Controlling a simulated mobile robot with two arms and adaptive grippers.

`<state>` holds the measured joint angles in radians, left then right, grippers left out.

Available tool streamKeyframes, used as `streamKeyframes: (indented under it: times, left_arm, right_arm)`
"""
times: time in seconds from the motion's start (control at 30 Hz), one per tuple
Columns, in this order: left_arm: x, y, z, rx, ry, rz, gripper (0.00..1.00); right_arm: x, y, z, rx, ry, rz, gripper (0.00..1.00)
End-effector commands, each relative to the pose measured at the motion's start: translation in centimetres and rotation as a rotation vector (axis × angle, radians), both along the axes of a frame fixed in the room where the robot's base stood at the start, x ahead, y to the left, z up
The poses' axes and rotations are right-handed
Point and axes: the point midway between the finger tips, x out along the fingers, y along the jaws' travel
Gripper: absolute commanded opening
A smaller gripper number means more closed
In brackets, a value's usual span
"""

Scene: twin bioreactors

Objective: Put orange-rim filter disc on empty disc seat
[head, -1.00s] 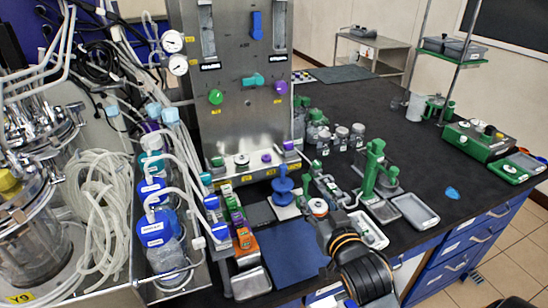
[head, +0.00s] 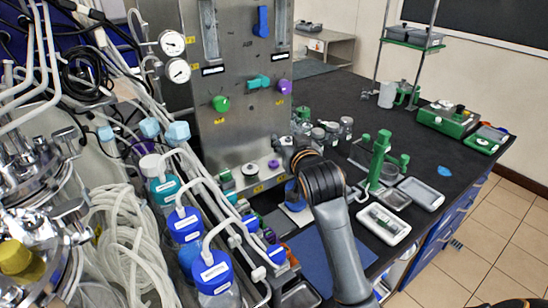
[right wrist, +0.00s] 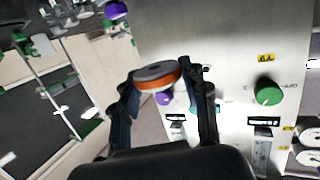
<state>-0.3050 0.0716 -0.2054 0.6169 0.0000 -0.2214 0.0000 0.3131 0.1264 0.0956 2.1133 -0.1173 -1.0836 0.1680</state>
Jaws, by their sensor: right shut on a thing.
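The orange-rim filter disc (right wrist: 157,76) is grey-topped with an orange edge; in the right wrist view it sits between my right fingertips. My right gripper (right wrist: 160,84) is shut on it and holds it in the air, with the steel panel (right wrist: 225,75) behind. In the head view my right gripper (head: 293,150) is at the panel's lower right, its fingers and the disc hardly distinguishable. On the ledge at the panel's foot, a pale round disc part (head: 250,170) shows left of the gripper. I cannot tell which spot is the empty seat. My left gripper is out of view.
Blue-capped bottles (head: 185,224) and looped tubing stand at left. A green stand (head: 378,160), a white tray (head: 384,223) and a grey tray (head: 420,193) lie right of my arm. A blue mat (head: 318,262) is partly under it.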

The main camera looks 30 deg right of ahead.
Motion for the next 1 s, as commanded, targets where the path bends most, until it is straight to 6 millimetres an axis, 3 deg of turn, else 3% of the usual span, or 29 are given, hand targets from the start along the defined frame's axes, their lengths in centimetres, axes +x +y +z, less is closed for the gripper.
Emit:
streamKeyframes:
  times: [0.13,0.23,0.4,0.63,0.83,1.0]
  left_arm:
    - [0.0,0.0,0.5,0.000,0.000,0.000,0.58]
    - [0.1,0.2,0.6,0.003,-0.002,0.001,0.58]
    - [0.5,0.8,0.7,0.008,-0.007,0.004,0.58]
    - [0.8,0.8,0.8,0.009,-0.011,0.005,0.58]
    - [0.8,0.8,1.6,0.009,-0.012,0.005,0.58]
    - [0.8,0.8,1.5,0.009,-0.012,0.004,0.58]
  right_arm:
    - [3.4,-0.2,-1.3,0.000,0.001,0.000,0.24]
    - [5.0,-0.2,-3.7,0.001,0.005,0.000,0.24]
    - [7.0,-0.3,-5.9,0.001,0.000,0.001,0.24]
    - [8.2,-0.4,-7.4,0.000,-0.001,0.001,0.24]
    - [8.1,-0.4,-10.0,-0.001,0.000,0.001,0.24]
    - [8.1,-0.4,-10.4,-0.001,-0.003,0.001,0.24]
